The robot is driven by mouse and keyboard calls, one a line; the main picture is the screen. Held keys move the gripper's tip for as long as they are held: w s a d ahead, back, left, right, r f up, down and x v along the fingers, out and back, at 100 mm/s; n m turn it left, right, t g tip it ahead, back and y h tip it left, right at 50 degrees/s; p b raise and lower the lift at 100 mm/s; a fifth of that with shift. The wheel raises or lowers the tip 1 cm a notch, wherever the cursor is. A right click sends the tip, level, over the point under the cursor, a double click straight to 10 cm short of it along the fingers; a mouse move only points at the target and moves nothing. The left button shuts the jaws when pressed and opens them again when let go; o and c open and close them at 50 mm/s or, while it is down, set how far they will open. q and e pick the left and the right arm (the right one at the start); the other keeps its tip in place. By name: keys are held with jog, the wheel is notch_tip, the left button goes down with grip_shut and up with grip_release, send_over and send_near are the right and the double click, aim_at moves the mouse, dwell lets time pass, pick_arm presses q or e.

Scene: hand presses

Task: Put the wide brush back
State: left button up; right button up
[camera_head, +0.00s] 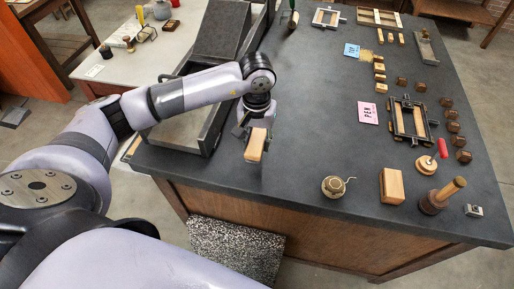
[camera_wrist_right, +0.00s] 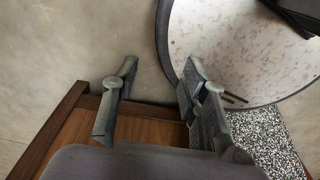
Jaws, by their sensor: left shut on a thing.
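My left gripper (camera_head: 256,124) reaches over the near left part of the dark worktop. It is shut on a pale wooden block-like piece, which looks like the wide brush (camera_head: 255,146). The brush hangs below the fingers near the front edge; I cannot tell whether it touches the top. Its bristles are not clear. My right gripper (camera_wrist_right: 160,80) shows in the right wrist view with its fingers apart and nothing between them.
A grey tray-like press bed (camera_head: 175,131) stands left of the brush. The middle worktop is clear.

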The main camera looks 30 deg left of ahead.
pick_arm(q)
jog(key=shift+f, duration=0.65)
notch_tip(320, 180, down, 4)
jog(key=shift+p, duration=0.7)
jog(key=shift+f, duration=0.1)
jog(key=shift+f+b, duration=0.15)
jog(key=shift+b, duration=0.15)
jog(key=o, duration=1)
pick_arm(e)
jog(key=shift+w+d+r, duration=0.2)
jog(key=shift+w+r, duration=0.15)
jog(key=shift+r, duration=0.3)
jog(key=shift+r, duration=0.1)
